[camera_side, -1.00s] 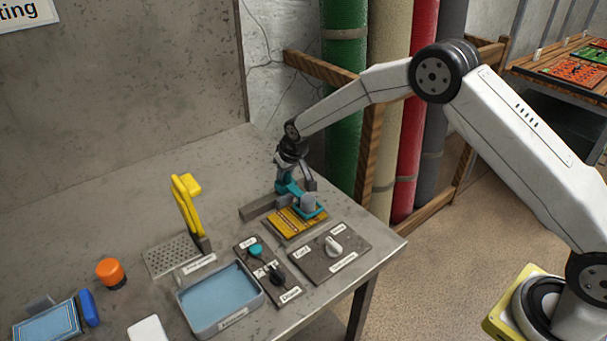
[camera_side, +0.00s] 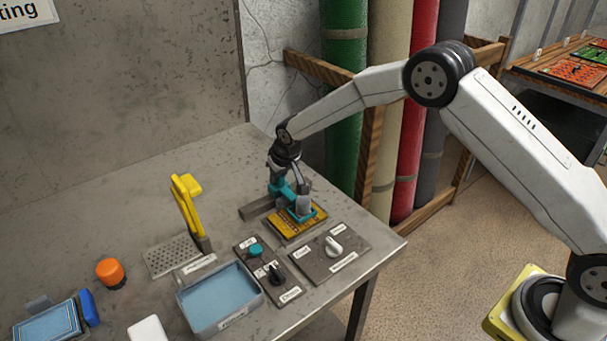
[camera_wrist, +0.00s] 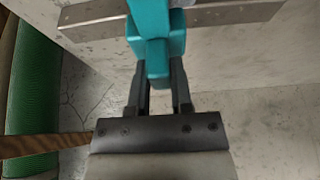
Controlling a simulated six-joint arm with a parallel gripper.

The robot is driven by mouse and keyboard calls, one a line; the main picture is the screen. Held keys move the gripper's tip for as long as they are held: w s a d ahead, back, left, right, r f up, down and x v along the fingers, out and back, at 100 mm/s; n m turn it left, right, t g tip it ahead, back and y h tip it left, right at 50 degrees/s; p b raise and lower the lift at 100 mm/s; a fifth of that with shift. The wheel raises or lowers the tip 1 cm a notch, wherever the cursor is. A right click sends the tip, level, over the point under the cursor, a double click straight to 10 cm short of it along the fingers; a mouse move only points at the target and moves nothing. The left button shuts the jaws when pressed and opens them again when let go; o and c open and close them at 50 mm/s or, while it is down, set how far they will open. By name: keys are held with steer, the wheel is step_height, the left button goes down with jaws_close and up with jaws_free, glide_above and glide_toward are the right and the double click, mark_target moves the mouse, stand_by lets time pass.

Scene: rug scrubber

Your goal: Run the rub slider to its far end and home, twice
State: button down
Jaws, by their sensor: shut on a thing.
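My gripper (camera_side: 285,176) is shut on the teal handle (camera_wrist: 155,22) of the rub slider. In the side view the slider (camera_side: 300,214), a teal frame with a grey part on it, is on the yellow-orange patterned rug piece (camera_side: 286,228). It stands toward the patch's upper right part. In the wrist view my two dark fingers (camera_wrist: 160,62) clasp the teal handle from both sides. The slider's base is hidden in that view.
A grey bar (camera_side: 256,208) lies left of the rug piece; it also crosses the wrist view (camera_wrist: 225,14). In front are a knob panel (camera_side: 325,262), a switch panel (camera_side: 287,287) and a blue-filled tray (camera_side: 224,325). A yellow lever (camera_side: 187,205) stands left. Rolled rugs (camera_side: 345,130) stand behind.

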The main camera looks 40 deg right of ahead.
steer(key=a, duration=0.4)
steer(key=shift+a, duration=0.2)
steer(key=c, duration=0.5)
jaws_free()
steer(key=shift+a, duration=0.1)
steer(key=shift+c, duration=0.2)
steer(key=shift+r, duration=0.1)
steer(key=shift+r, duration=0.15)
steer(key=shift+v, duration=3.7)
steer(key=shift+s, duration=0.1)
